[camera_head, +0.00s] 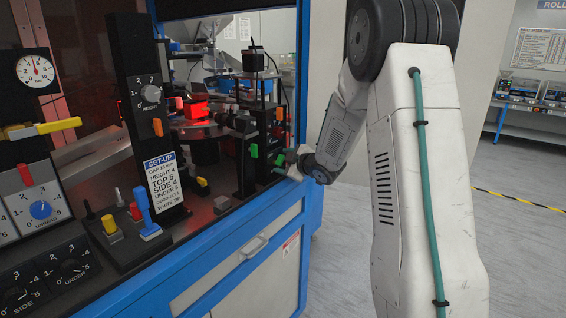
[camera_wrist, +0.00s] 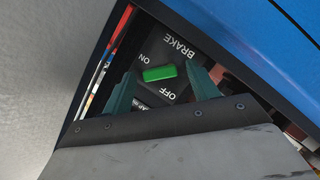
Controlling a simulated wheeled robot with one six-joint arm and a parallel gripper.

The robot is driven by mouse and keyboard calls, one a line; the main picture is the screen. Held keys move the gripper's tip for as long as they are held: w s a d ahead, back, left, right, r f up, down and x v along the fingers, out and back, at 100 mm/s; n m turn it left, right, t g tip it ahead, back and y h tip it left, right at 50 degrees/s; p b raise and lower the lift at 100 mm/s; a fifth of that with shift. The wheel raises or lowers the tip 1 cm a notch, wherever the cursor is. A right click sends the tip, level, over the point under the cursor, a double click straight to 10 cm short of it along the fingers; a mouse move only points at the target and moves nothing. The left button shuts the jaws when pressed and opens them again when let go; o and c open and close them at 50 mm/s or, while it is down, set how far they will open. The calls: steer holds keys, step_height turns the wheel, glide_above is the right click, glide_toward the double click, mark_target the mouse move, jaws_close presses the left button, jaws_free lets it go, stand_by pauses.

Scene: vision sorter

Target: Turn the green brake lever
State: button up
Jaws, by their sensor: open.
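The green brake lever (camera_wrist: 159,73) is a short bright green bar on a dark panel lettered BRAKE, ON and OFF in the wrist view. It lies between the two teal fingers of my gripper (camera_wrist: 164,78). The fingers are spread, with a visible gap on each side of the lever. I cannot tell how far the fingertips are above the panel. In the head view my gripper (camera_head: 287,161) is at the right end of the machine's front, and a small green part (camera_head: 280,158) shows beside it.
The machine's blue frame (camera_head: 240,225) runs along the front below my gripper. The SET-UP card (camera_head: 163,182), dials and a blue lever (camera_head: 146,212) are further left. Open floor lies right.

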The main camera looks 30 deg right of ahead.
steer(key=v, duration=0.7)
